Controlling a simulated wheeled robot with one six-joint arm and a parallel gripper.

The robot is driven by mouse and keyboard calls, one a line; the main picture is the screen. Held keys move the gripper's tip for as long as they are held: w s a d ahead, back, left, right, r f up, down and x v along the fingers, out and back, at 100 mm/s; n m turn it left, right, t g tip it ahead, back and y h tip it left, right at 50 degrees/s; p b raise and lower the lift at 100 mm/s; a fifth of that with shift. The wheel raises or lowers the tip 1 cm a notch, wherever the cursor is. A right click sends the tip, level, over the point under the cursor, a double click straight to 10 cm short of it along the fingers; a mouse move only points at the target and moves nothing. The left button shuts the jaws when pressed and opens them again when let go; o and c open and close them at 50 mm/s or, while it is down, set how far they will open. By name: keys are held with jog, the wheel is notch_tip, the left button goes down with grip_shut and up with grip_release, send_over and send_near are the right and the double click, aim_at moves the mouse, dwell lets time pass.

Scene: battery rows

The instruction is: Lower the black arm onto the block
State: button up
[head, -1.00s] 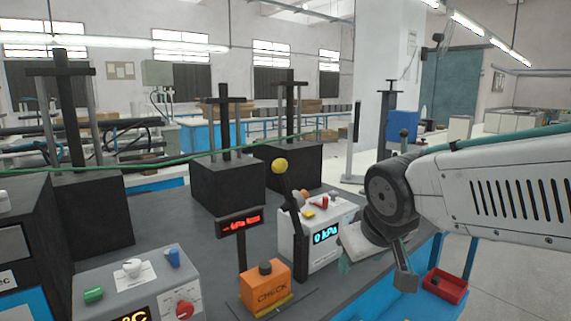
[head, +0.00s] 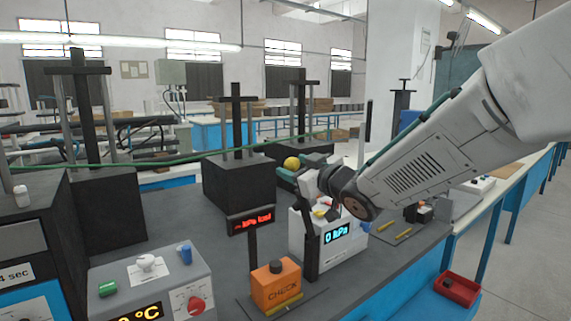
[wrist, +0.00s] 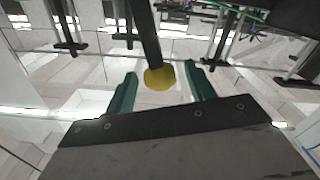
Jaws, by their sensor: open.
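The black arm stands raised, with a yellow knob (head: 291,163) at its tip. In the wrist view the black arm (wrist: 147,35) runs down from the top edge to the knob (wrist: 160,78). My gripper (head: 300,166) is open, its green fingers on either side of the knob in the wrist view (wrist: 161,70). Gaps show between the knob and both fingers, so it is not gripped. The orange block (head: 277,286) marked CHECK sits lower, in front of the black post (head: 311,243). My gripper hides most of the raised arm in the head view.
A white box (head: 341,236) reading 0 kPa stands behind the post. A red-lettered sign (head: 250,220) stands left of it. A grey control box (head: 150,275) is at front left, and black press blocks (head: 238,183) stand behind. A red tray (head: 461,288) lies at lower right.

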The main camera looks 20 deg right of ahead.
jog(key=shift+x, duration=2.15)
grip_shut()
